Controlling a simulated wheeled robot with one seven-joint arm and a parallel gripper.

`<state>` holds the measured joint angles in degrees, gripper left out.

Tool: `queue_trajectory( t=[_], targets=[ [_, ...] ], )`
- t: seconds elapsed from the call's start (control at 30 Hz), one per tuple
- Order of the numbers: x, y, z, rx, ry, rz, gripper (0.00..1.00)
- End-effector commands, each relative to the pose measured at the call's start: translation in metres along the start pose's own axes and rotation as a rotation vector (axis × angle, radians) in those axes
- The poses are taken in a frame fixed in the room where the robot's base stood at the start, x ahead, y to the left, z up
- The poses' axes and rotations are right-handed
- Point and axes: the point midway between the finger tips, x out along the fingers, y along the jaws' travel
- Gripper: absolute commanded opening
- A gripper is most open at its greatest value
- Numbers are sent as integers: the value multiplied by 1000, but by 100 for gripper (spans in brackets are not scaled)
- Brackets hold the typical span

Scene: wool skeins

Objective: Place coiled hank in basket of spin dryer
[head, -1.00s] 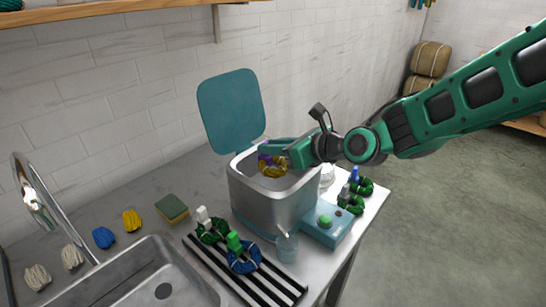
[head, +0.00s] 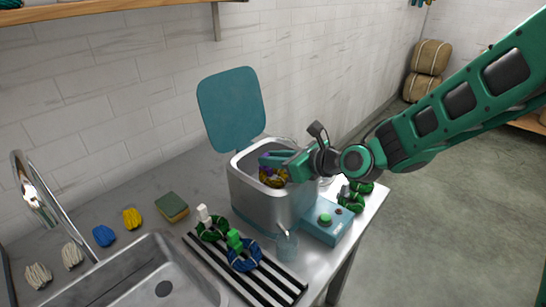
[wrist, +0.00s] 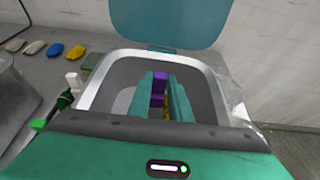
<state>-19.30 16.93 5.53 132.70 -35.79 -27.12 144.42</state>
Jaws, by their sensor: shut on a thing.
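The spin dryer (head: 262,204) is a square grey metal tub with its teal lid (head: 231,108) standing open at the back. My gripper (head: 268,160) reaches in over the tub's right rim and is shut on a coiled hank (head: 272,178), yellow with a purple tag (wrist: 158,88). The hank hangs in the tub's mouth, partly below the rim. In the wrist view, the gripper's teal fingers (wrist: 162,98) stand on either side of the purple tag and point into the opening. The fingers hide most of the hank, and the basket floor under it is hidden.
A striped rack (head: 262,278) in front holds a green hank (head: 211,230) and a blue hank (head: 243,258). A control box with a green button (head: 325,218) and green hanks (head: 352,200) stand to the right. A sink (head: 140,280) lies at front left.

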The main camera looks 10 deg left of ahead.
Motion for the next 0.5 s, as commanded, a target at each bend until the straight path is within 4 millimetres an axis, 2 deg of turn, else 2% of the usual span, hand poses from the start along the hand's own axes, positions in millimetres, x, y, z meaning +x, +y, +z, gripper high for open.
queue_trajectory(
  t=[0.03,0.07,0.13,0.5],
  targets=[
    [0,0,0,0,0,0,0],
    [0,0,0,0,0,0,20],
    [0,0,0,0,0,0,36],
    [-2,0,3,-1,0,-1,36]
  ],
)
